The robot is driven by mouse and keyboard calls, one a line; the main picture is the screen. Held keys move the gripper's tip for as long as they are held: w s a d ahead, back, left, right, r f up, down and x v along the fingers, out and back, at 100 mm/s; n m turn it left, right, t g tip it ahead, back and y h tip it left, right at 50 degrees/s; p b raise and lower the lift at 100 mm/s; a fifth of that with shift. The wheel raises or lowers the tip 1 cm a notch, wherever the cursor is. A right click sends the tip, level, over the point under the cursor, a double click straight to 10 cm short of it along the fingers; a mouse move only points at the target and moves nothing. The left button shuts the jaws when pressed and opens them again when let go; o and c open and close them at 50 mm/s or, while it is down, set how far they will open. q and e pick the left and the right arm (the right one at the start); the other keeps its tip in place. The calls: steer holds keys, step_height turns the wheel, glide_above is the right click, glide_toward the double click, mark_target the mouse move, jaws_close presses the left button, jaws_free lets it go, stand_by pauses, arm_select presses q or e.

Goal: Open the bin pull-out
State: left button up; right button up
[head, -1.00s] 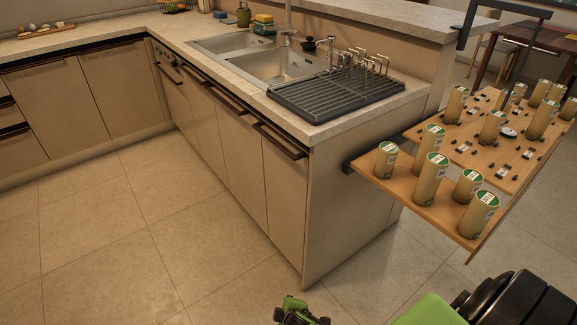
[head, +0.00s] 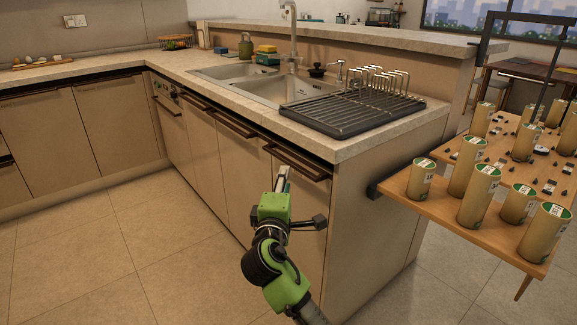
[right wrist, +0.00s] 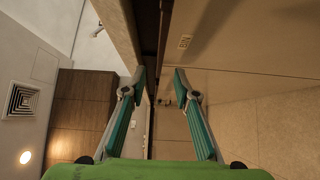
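The bin pull-out (head: 300,220) is the tan front at the right end of the counter run. It looks shut. Its long dark handle (head: 296,163) runs along its top edge. My right gripper (head: 283,180) points up just below the handle. Its fingers (right wrist: 159,78) are open and apart, with the gap beside the bar between them. I cannot tell whether they touch the handle. My left gripper is not in view.
A wooden board table (head: 440,200) with several green-topped cans stands close right of the counter end. A dark drying rack (head: 350,115) and a sink (head: 265,90) are on the countertop above. The tiled floor (head: 130,240) to the left is free.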

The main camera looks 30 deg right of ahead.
mark_target(288, 164)
steer(key=b+x, duration=0.1)
steer(key=x, duration=0.9)
steer(key=shift+w+d, duration=0.1)
steer(key=shift+w, duration=0.2)
steer(key=shift+f, duration=0.1)
jaws_close()
